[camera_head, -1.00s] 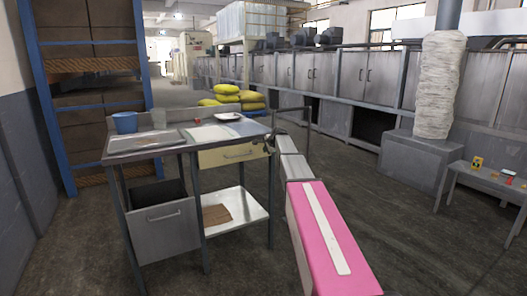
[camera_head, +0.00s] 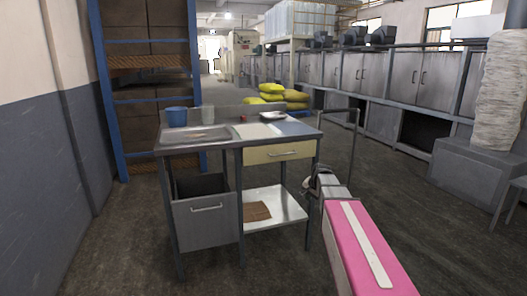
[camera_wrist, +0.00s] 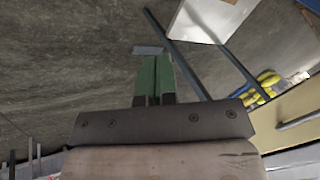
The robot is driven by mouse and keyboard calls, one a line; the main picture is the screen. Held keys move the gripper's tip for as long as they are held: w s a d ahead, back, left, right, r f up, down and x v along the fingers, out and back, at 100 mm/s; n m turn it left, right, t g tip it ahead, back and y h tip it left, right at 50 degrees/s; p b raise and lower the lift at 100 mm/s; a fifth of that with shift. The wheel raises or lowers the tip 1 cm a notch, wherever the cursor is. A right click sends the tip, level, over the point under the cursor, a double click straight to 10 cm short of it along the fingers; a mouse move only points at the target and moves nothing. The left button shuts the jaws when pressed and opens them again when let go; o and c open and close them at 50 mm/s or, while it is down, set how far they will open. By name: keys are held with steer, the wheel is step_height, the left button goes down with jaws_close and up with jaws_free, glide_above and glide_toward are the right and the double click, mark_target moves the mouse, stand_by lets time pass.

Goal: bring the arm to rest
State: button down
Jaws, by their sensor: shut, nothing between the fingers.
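My arm, with its pink upper link and a grey section beyond it, reaches forward at the right of the workbench (camera_head: 180,146) in the head view. My gripper (camera_wrist: 154,80) shows in the wrist view with its green fingers together and nothing between them. In the head view the arm's far end is low beside the bench's right legs, below the drawer (camera_head: 278,152); its fingers are not clear there. The wrist view shows the floor, a bench leg and the pale lower shelf (camera_wrist: 212,18) past the fingers.
A blue-framed rack (camera_head: 107,95) stands behind. Floor is open at front left and right.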

steer(key=s+a+f+n+g+h, duration=0.1)
steer(key=s+f+n, duration=0.3)
steer(key=s, duration=0.9)
steer(key=s+a+f+n+g+h, duration=0.1)
steer(key=s+a+f+n+g, duration=0.1)
steer(key=s+f, duration=0.6)
steer(key=s+n+g, duration=0.1)
steer(key=s, duration=0.4)
steer(key=shift+s+a+n+g, duration=0.2)
steer(key=shift+n+g, duration=0.1)
steer(key=shift+n, duration=0.1)
